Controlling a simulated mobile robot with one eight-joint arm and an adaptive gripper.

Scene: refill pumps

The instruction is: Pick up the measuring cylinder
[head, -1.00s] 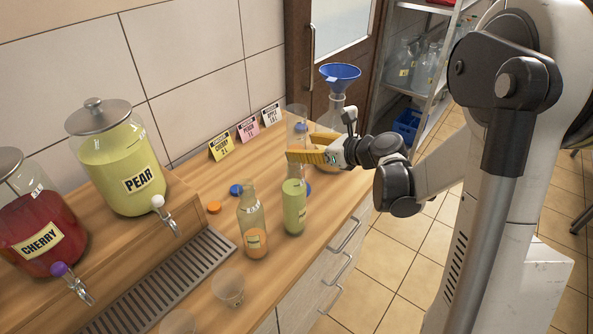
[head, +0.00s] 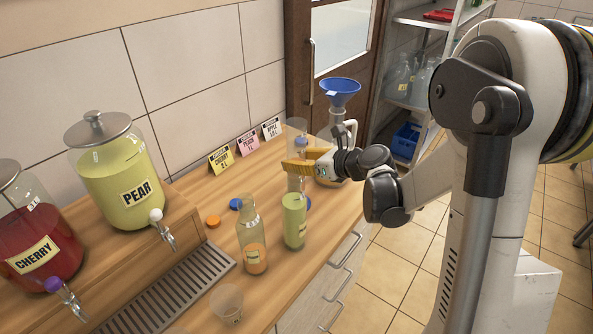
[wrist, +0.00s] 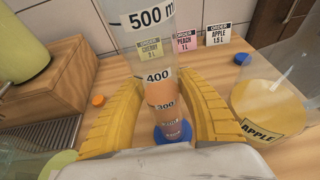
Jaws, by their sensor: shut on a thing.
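The measuring cylinder (wrist: 152,66) is clear, with printed marks up to 500 and a blue foot. It stands upright between my gripper's yellow fingers in the wrist view, with an orange tint in its lower part. My gripper (wrist: 152,112) is shut on it, one finger on each side. In the head view the cylinder (head: 296,130) shows above my gripper (head: 296,167), whose fingers hide its middle. I cannot tell whether its foot touches the counter.
A flask of yellow apple liquid (wrist: 268,103) stands close right of my gripper, topped by a blue funnel (head: 340,92). A green bottle (head: 294,220) and an orange bottle (head: 252,245) stand in front. Order cards (head: 246,143) line the wall.

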